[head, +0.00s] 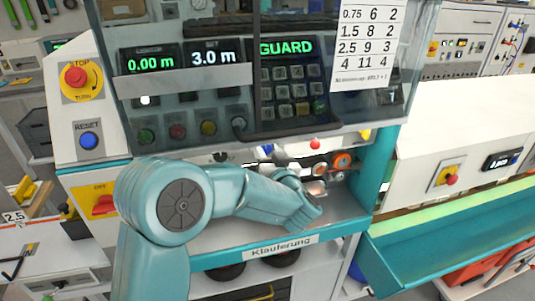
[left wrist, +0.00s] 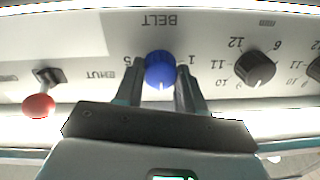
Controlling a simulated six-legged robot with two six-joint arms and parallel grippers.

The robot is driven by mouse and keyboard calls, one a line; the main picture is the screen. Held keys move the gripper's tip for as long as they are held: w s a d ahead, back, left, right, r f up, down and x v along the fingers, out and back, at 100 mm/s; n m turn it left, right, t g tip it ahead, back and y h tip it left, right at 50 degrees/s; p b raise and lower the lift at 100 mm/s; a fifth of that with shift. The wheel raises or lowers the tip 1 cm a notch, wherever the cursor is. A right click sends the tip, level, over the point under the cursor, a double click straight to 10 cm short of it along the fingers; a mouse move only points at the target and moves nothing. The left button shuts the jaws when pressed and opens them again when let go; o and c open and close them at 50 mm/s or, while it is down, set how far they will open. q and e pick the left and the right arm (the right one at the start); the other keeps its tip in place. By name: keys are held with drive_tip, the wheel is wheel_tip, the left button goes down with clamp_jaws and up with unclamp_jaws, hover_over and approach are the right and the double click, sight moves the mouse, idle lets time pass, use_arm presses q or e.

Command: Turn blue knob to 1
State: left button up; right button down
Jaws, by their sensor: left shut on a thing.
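The blue knob (left wrist: 160,70) sits on a pale panel under the label BELT, which appears upside down in the left wrist view. My left gripper (left wrist: 161,78) has one finger on each side of the knob and is shut on it. A 1 shows just right of the knob and a 5 just left. The knob's pointer is too small to read surely. In the head view my left arm reaches into the recess below the GUARD display, and its fingers are mostly hidden there. My right gripper is not in view.
In the left wrist view a black knob (left wrist: 255,68) stands right of the blue one, and a red-ball lever (left wrist: 39,104) stands left. In the head view a glazed cover (head: 225,80) hangs above the recess, and the Klauferung ledge (head: 225,255) runs below my arm.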

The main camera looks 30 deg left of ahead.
use_arm(q)
drive_tip(key=shift+f+n+b, duration=0.25)
drive_tip(key=shift+n+b, duration=0.35)
drive_tip(key=shift+b, duration=0.1)
drive_tip(key=n+b, duration=0.9)
drive_tip(key=b, duration=0.1)
drive_tip(key=shift+n+h, duration=0.3)
drive_tip(key=n+b, duration=0.4)
drive_tip(key=n, duration=0.1)
drive_tip(key=shift+b, duration=0.35)
drive_tip(key=shift+r+n+t+b, duration=0.2)
drive_tip(key=shift+n+t+b, duration=0.1)
drive_tip(key=shift+n+b, duration=1.15)
drive_tip(key=shift+n, duration=0.25)
drive_tip(key=o, duration=1)
drive_tip(key=shift+s+r, duration=0.1)
drive_tip(key=shift+o, duration=0.2)
